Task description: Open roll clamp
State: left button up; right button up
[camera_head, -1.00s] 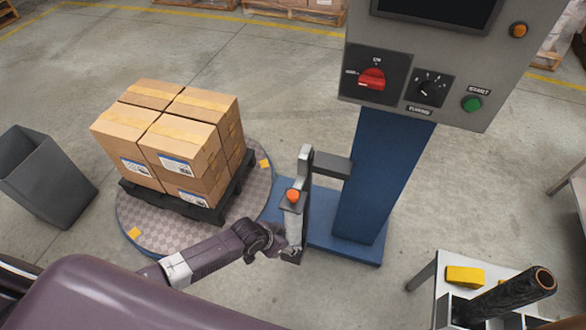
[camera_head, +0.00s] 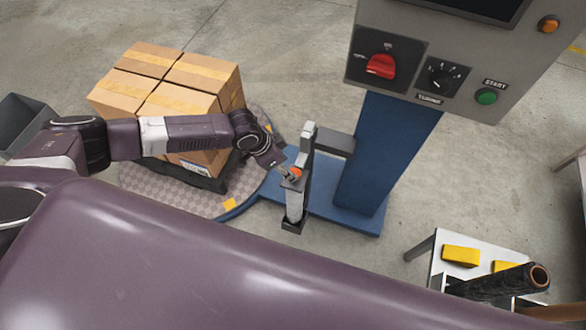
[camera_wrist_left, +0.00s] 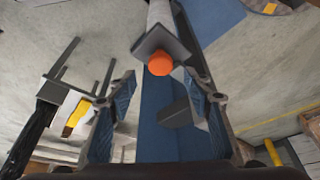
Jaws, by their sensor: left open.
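The roll clamp is likely the grey lever or plate with an orange knob (camera_head: 296,171) on the upright film carriage (camera_head: 297,200) beside the blue column (camera_head: 387,150). My left gripper (camera_head: 287,172) reaches in from the left, right at the orange knob. In the left wrist view the orange knob (camera_wrist_left: 160,64) and its grey plate (camera_wrist_left: 160,42) lie ahead, between the two spread fingers of my left gripper (camera_wrist_left: 156,100). The gripper is open and empty; no contact with the knob shows. My right gripper is not in view.
Boxes (camera_head: 165,62) stand on a pallet on the round turntable (camera_head: 229,205). A control panel (camera_head: 440,60) with a red switch is on the column. A white table (camera_head: 437,250) with yellow blocks (camera_head: 461,256) and a dark roll (camera_head: 497,283) stands at lower right.

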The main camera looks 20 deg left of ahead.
pick_arm(q)
jog(key=shift+x, duration=2.8)
jog(key=shift+w, duration=0.1)
jog(key=shift+c, duration=0.4)
grip_shut()
